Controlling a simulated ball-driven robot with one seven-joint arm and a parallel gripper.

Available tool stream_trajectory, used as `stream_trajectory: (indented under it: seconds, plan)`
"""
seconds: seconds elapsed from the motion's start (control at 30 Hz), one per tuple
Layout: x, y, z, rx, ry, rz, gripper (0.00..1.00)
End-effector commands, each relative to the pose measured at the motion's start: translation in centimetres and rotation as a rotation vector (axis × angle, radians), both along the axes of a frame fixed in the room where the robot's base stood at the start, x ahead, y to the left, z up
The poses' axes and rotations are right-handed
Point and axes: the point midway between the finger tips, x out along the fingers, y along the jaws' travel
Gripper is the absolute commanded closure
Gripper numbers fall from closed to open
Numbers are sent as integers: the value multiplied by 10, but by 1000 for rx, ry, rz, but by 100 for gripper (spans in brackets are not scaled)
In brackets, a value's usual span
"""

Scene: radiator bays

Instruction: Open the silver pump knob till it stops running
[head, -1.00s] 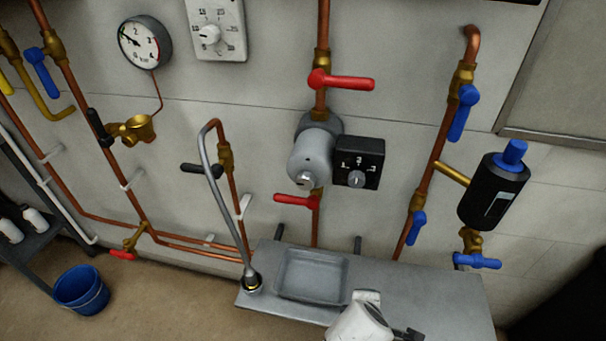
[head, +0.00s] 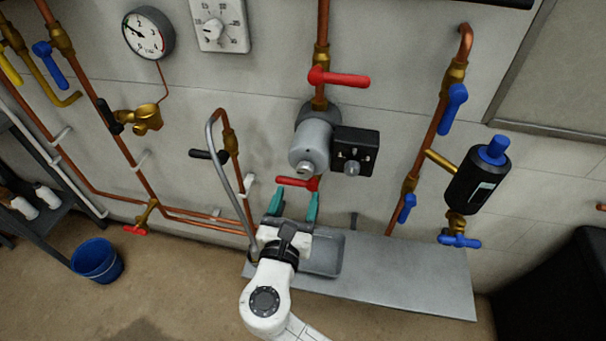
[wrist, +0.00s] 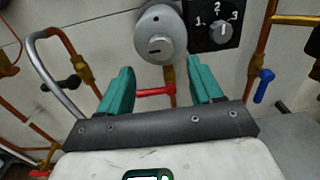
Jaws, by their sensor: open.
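The silver-grey pump (head: 313,140) sits in the vertical copper pipe, with a silver slotted knob (head: 306,168) on its front end. That slotted knob also shows in the wrist view (wrist: 160,46), its slot roughly level. A black box (head: 368,145) marked 1, 2, 3 is joined to the pump's right side and carries a grey selector knob (head: 351,168). My gripper (head: 293,204) is open and empty, its teal fingers pointing up below the pump. In the wrist view the fingers (wrist: 162,78) stand apart on either side of the pump's line, touching no knob.
A red lever (head: 338,79) is above the pump and another red lever (head: 297,182) lies just beyond my fingertips. A bent grey hose (head: 219,165) is close on the left. The metal bench with a basin (head: 328,256) is below. A black cylinder (head: 476,182) hangs at right.

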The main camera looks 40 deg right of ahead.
Motion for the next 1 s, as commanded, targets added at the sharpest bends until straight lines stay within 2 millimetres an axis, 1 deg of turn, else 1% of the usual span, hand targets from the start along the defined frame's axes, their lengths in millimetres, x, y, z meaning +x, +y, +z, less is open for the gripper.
stream_trajectory:
  seconds: [0.03, 0.2, 0.4, 0.53, 0.77, 0.83, 1.0]
  plan:
    - [6, -9, 2, 1, -1, -6, 35]
    - [24, -32, 2, 2, -1, -5, 35]
    - [37, -49, 1, 3, 0, -4, 35]
    - [40, -53, 0, 3, -1, -2, 35]
    - [41, -53, 0, 3, -1, -2, 35]
    - [40, -53, 0, 3, -1, -2, 39]
    - [40, -53, 0, 3, -1, -2, 55]
